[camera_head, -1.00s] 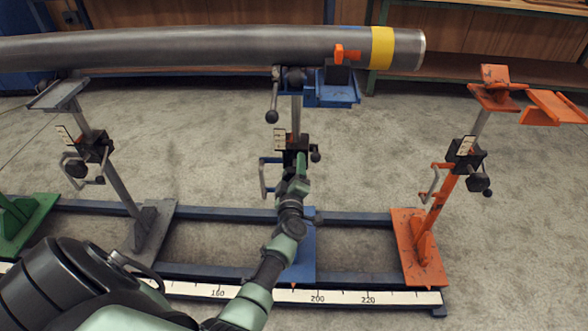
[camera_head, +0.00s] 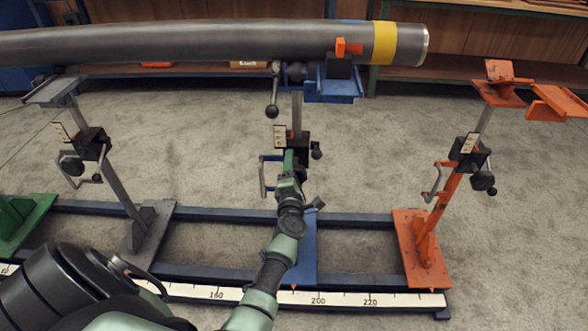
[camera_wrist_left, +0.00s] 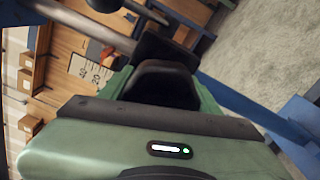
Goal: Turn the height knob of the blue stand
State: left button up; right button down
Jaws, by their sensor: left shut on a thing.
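The blue stand has a blue base (camera_head: 308,245), a post and a blue bracket (camera_head: 335,88) under the pipe. A black clamp block (camera_head: 300,140) with a white scale plate (camera_head: 280,136) sits on its post. My left gripper (camera_head: 291,160) is at the front of this block, shut on the height knob, which it hides. In the left wrist view my dark jaws (camera_wrist_left: 165,75) cover the grasp, with the scale plate (camera_wrist_left: 88,70) beyond. A small black ball (camera_head: 316,150) shows right of the block and a crank handle (camera_head: 264,176) left of it. My right gripper is not in view.
A grey pipe (camera_head: 200,46) with a yellow band (camera_head: 384,43) lies across the top. A grey stand (camera_head: 90,145) is at left and an orange stand (camera_head: 466,150) at right. A rail with a number strip (camera_head: 345,298) runs along the floor.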

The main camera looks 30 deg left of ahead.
pick_arm(q)
jog(key=shift+f+n, duration=0.1)
jog(key=shift+n, duration=0.8)
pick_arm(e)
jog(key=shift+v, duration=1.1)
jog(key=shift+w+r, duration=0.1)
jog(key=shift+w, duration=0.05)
pick_arm(q)
jog(key=o, duration=1.4)
jog(key=shift+c, duration=0.2)
